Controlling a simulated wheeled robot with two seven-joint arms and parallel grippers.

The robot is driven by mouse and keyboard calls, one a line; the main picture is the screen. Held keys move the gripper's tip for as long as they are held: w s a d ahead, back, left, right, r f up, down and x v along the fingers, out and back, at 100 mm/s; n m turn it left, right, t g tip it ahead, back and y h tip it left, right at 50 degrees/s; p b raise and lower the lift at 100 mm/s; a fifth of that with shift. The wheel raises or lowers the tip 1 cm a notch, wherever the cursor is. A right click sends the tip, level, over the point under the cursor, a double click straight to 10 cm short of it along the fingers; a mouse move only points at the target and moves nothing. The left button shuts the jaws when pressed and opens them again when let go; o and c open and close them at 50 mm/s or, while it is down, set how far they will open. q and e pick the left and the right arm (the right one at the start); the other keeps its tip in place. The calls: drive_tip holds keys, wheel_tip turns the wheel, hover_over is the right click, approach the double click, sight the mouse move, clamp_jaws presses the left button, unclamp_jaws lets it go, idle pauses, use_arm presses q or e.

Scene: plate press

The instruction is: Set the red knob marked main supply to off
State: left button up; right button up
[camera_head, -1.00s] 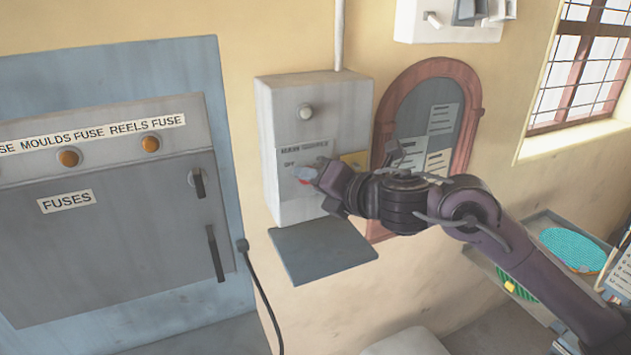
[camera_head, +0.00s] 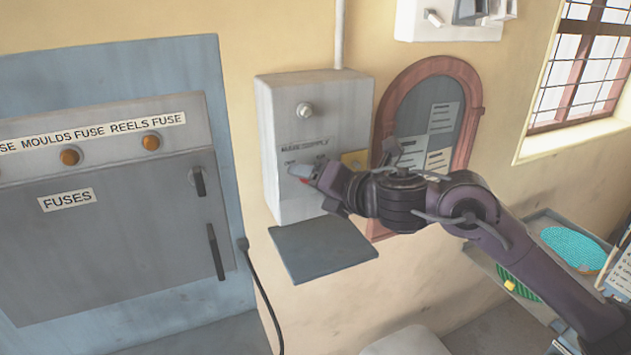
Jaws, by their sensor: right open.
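The grey main supply box (camera_head: 345,105) hangs on the yellow wall, with a blurred dark label (camera_head: 308,146) on its front. My left gripper is not in view.
A grey shelf (camera_head: 322,250) juts out below the box. A fuse cabinet (camera_head: 110,235) stands at the left, with a black cable (camera_head: 262,305) beside it. A red-framed notice board (camera_head: 472,95) is right of the box. A tray (camera_head: 545,222) sits at the lower right.

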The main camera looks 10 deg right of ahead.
drive_tip(key=b+v, duration=0.2)
drive_tip(key=v, duration=0.5)
drive_tip(key=shift+s+d, duration=0.15)
drive_tip(key=shift+s, duration=0.15)
drive_tip(key=shift+r, duration=0.1)
idle(0.3)
